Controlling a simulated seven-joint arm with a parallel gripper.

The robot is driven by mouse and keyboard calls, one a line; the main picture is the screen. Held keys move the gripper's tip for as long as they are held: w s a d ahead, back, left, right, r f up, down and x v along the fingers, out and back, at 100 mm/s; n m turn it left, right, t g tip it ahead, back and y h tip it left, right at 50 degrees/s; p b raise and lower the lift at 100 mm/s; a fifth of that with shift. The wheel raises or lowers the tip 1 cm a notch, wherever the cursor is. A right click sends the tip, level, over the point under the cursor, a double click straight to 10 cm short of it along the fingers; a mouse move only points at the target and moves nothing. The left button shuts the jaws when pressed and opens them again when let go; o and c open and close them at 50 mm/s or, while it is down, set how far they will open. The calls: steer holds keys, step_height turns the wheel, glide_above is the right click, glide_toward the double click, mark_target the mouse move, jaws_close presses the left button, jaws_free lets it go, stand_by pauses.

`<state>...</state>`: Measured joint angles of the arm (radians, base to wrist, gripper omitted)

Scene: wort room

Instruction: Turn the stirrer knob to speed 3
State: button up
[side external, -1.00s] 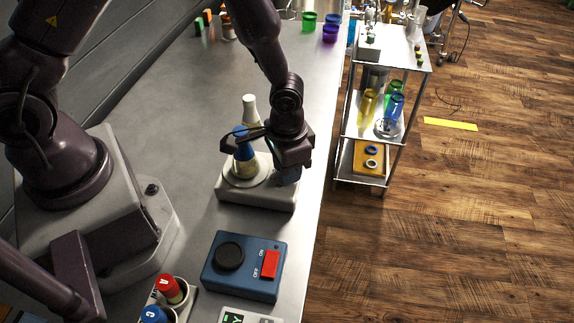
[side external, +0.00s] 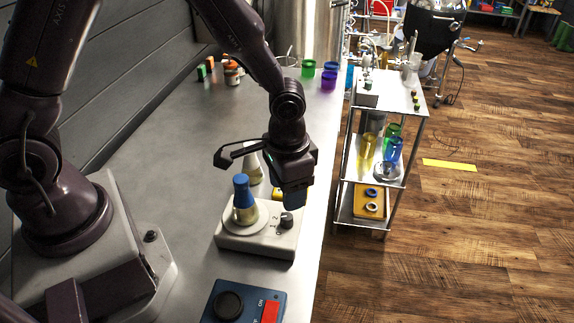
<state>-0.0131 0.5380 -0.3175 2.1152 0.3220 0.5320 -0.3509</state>
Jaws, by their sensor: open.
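The stirrer (side external: 255,243) is a pale, low box on the grey bench. Its dark grey knob (side external: 286,220) stands at the right of its top, with printed marks beside it; a 2 can be made out. The pointer's setting is too small to tell. A blue-topped flask (side external: 243,200) stands on the stirrer's round plate (side external: 260,212). My gripper (side external: 296,203) points down just above and behind the knob, and it is open. Its fingers partly overlap in this view, and I cannot tell whether they touch the knob.
A second pale flask (side external: 253,165) stands behind the stirrer, near my gripper. A blue switch box (side external: 240,303) with a black dial and red switch lies in front. A steel trolley (side external: 372,217) stands right of the bench. The bench left of the stirrer is clear.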

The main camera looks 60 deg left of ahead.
mark_target(287, 217)
step_height(287, 217, up, 6)
steer(key=shift+f, duration=0.2)
steer(key=shift+d, duration=0.1)
